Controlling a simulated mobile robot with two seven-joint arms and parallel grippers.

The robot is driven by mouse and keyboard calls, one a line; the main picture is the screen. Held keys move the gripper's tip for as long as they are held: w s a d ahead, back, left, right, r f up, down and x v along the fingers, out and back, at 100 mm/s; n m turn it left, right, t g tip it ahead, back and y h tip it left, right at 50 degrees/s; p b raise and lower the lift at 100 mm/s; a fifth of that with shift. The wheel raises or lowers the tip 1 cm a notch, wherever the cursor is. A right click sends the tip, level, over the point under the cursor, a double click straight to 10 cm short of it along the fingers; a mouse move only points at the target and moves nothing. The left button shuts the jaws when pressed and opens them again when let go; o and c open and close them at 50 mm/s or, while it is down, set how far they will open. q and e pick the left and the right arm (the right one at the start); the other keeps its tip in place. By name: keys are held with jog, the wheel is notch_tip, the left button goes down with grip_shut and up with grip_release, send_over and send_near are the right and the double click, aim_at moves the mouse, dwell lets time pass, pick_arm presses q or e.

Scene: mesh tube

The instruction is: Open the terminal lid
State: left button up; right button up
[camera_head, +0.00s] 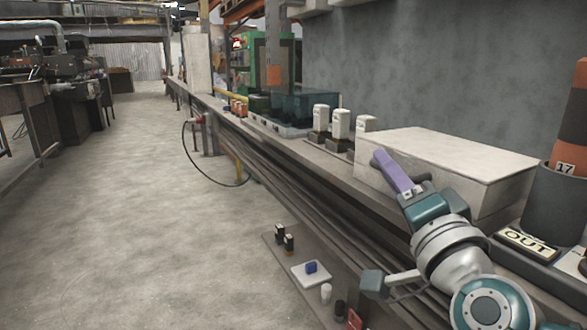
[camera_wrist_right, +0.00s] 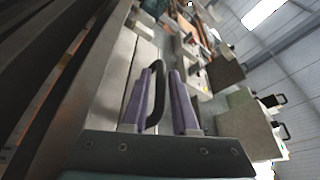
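A long pale box with a flat lid (camera_head: 450,150), likely the terminal, sits on the bench at the right; its lid looks shut in the head view. My right gripper (camera_head: 383,160) is at the box's near left side, its purple fingers pointing up and left. In the right wrist view, the two fingers of the right gripper (camera_wrist_right: 161,75) stand apart with a black curved handle (camera_wrist_right: 159,95) between them. A narrow gap shows beside the handle; I cannot tell whether a finger touches it. My left gripper is not in view.
Several white-topped devices (camera_head: 341,124) stand left of the box. A dark bin (camera_head: 555,205) and an "OUT" sign (camera_head: 527,243) are at its right. A lower shelf holds a white plate with a blue piece (camera_head: 311,268). The floor at left is clear.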

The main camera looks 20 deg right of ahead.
jog(key=shift+w, duration=0.2)
jog(key=shift+c, duration=0.4)
grip_shut()
jog(key=shift+r, duration=0.1)
dwell(0.8)
